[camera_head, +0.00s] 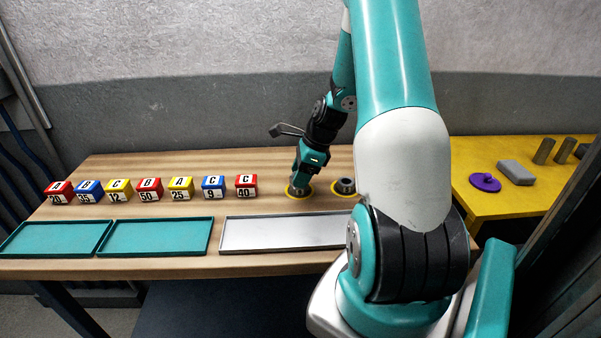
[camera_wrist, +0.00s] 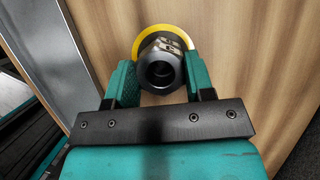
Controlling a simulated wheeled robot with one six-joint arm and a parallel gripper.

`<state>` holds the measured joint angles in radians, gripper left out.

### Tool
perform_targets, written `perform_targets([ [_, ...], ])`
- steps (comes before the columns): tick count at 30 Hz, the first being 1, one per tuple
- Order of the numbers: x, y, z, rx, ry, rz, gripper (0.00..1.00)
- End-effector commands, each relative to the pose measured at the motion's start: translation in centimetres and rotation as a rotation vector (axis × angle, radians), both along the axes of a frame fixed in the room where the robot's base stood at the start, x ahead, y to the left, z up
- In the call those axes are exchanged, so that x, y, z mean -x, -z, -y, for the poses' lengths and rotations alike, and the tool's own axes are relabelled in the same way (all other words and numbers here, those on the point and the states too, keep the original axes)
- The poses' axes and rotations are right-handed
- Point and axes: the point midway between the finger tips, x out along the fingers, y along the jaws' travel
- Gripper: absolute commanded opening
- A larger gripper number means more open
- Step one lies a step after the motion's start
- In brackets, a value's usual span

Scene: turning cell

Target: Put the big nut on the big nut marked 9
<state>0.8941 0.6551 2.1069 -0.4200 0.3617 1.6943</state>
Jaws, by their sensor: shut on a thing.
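A dark hexagonal nut (camera_wrist: 160,68) with a round hole sits between the two teal fingers of my gripper (camera_wrist: 160,82) in the wrist view. The gripper is shut on it. A yellow ring (camera_wrist: 137,32) on the table shows behind the nut. In the head view my gripper (camera_head: 298,187) points down at the left yellow ring (camera_head: 299,196), and the fingers hide what is there. I cannot read a 9 on either nut, nor tell whether the held nut touches anything below.
A row of coloured lettered blocks (camera_head: 181,189) stands left of my gripper. Two teal trays (camera_head: 160,251) and a grey tray (camera_head: 270,248) lie along the front. A yellow table (camera_head: 470,203) at right holds a purple disc (camera_head: 484,183), a grey block (camera_head: 516,172) and several cylinders.

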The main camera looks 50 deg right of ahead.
Motion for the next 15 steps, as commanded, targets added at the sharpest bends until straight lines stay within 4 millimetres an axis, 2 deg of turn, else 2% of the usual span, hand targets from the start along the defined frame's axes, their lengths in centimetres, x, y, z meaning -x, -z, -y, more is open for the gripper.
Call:
perform_targets([
  [7,-0.02,0.27,0.01,-0.001,0.0,0.001,0.19],
  [8,-0.01,0.19,0.0,0.0,0.0,0.0,0.56],
  [10,-0.02,0.17,0.01,0.0,0.0,0.0,0.72],
  [11,-0.02,0.17,0.01,0.0,0.0,0.0,0.74],
  [15,-0.02,0.16,0.01,0.001,0.0,0.001,0.74],
])
